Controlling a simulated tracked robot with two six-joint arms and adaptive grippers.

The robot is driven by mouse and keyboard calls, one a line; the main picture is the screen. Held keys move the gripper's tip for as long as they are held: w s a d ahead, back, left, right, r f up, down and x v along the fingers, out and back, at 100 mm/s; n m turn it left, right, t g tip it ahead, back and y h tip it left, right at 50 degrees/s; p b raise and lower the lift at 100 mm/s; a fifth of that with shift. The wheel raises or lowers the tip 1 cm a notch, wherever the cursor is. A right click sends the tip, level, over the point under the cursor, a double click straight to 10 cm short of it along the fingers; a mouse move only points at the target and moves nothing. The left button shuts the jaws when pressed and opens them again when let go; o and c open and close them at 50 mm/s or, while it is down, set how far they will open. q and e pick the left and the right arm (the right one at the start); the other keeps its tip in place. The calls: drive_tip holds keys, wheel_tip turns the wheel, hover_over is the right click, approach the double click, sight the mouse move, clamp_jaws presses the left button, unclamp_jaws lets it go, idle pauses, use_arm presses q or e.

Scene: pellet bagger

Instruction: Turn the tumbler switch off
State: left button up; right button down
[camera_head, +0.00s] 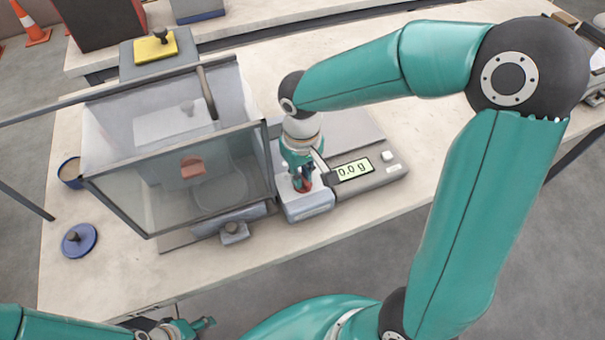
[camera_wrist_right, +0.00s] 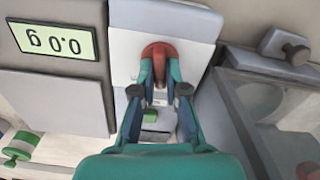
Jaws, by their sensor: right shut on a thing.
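In the right wrist view the red switch (camera_wrist_right: 159,49) shows as a rounded lever between and just beyond my fingertips. My right gripper (camera_head: 300,178) points down at the switch, its fingers closed in on it; they also show in the right wrist view (camera_wrist_right: 159,72). My fingers hide part of the switch, and its marked position cannot be read. My left gripper (camera_head: 190,328) is low at the bottom edge, away from the table things; its jaw opening is unclear.
The scale display (camera_head: 354,169) reads 0.0 g. A glass box (camera_head: 190,165) with a dark frame stands directly left of the switch. A blue lid (camera_head: 79,240) and a blue bowl (camera_head: 70,171) are farther left. The table's front strip is clear.

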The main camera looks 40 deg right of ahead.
drive_tip(key=shift+n, duration=1.7)
drive_tip(key=c, duration=1.2)
unclamp_jaws()
wheel_tip(320, 180, up, 12)
